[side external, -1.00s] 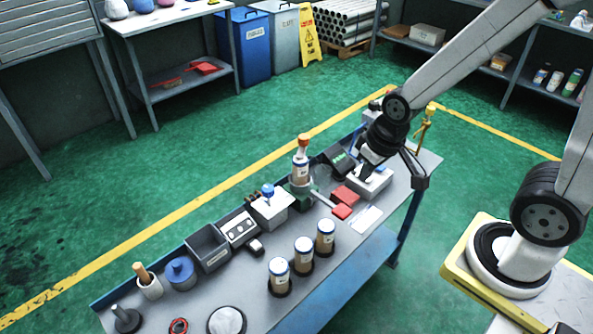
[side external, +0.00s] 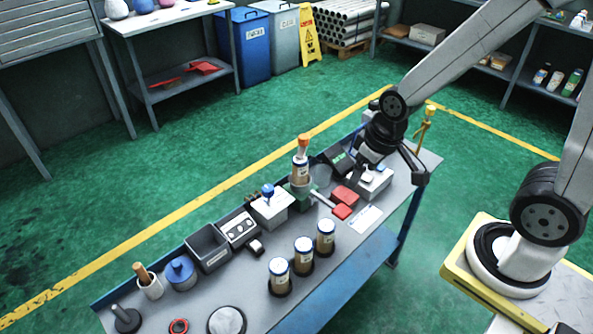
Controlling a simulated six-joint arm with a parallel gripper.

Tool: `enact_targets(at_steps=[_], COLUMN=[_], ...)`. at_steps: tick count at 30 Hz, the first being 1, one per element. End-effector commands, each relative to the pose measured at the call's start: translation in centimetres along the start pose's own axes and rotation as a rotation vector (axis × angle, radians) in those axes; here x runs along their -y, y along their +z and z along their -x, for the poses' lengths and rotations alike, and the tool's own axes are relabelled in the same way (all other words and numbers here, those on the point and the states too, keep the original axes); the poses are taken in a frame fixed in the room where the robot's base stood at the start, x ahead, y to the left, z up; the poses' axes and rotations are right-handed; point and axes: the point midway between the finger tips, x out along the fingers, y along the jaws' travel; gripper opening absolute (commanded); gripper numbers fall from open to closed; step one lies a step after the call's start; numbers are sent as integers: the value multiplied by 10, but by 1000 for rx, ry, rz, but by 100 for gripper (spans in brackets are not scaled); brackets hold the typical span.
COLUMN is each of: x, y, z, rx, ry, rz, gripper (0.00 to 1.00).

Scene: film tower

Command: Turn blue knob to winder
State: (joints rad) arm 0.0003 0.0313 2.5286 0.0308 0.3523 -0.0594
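A blue knob (side external: 267,189) stands on top of a white box (side external: 272,208) near the middle of the workbench. The way the knob points is too small to tell. My gripper (side external: 360,170) is at the right part of the bench, to the right of the knob and well apart from it. It hangs low beside a white box-like unit (side external: 374,184) with a pale top. My wrist partly covers this area, and I cannot tell whether the fingers are open or shut. I cannot pick out which thing is the winder.
A clear-bodied bottle with an orange top (side external: 301,160) stands on a green base between knob and gripper. Red blocks (side external: 343,200) lie beside it. Several capped canisters (side external: 304,254) line the front. A grey bin (side external: 208,247) and blue-lidded pot (side external: 180,271) stand left.

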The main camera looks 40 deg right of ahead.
Motion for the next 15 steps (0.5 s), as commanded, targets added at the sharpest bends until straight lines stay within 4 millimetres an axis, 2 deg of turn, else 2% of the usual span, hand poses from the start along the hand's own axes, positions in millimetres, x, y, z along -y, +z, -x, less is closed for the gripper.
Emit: enact_targets(at_steps=[8,15], x=[6,14], y=[-43,-91], z=[-21,-52], rx=[3,-15], ry=[-51,-113], rz=[136,303], gripper=[85,85])
